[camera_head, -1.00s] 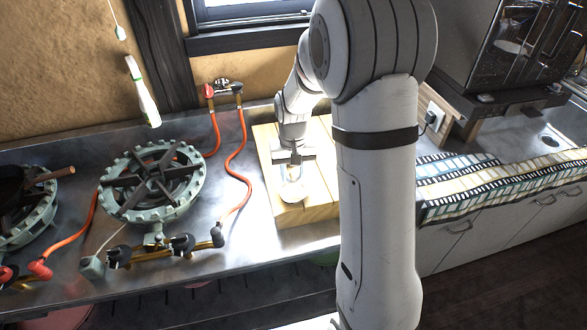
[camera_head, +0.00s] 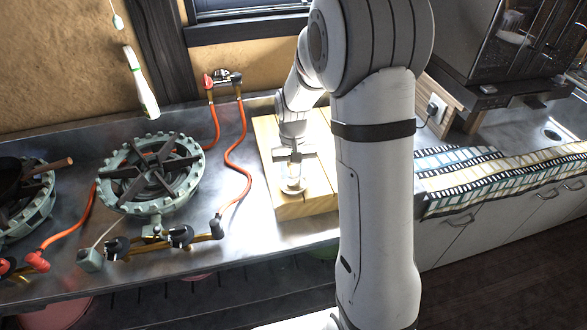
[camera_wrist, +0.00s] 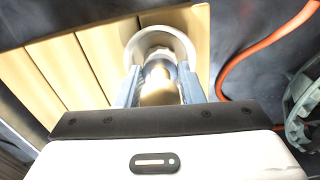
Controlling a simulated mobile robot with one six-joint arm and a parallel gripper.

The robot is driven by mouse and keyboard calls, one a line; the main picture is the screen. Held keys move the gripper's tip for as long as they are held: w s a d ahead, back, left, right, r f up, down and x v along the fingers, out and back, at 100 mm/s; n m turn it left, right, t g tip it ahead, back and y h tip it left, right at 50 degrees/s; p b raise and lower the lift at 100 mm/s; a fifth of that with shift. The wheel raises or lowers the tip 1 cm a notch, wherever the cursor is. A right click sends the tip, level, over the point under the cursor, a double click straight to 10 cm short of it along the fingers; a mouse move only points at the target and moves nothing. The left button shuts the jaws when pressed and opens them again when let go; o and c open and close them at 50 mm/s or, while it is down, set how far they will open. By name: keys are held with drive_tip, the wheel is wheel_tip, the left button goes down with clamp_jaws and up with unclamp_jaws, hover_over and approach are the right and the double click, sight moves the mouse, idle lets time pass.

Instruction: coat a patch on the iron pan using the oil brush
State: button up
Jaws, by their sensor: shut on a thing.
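My gripper (camera_head: 294,160) points down over the pale wooden board. In the wrist view its two fingers (camera_wrist: 158,92) are shut on a shiny, clear and yellowish thing (camera_wrist: 159,82), which looks like the oil brush. A round, pale-rimmed glass vessel (camera_wrist: 160,33) stands on the board around or just beyond it; I cannot tell whether the brush is still inside. The vessel shows below the fingers in the head view (camera_head: 293,187). The dark iron pan (camera_head: 10,183) sits on the left burner at the picture's left edge, partly cut off, its brown handle pointing right.
A wooden board (camera_head: 318,198) lies under my gripper. A green gas burner (camera_head: 150,190) with an orange hose (camera_head: 238,165) stands between board and pan. A white-green bottle (camera_head: 142,85) is at the wall. A patterned cloth (camera_head: 470,180) covers the right counter.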

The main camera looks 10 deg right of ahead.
drive_tip(key=shift+f+b, duration=0.45)
drive_tip(key=shift+f, duration=0.1)
idle(1.3)
drive_tip(key=shift+r+p, duration=2.45)
drive_tip(key=shift+r, duration=1.15)
drive_tip(key=shift+f, duration=0.1)
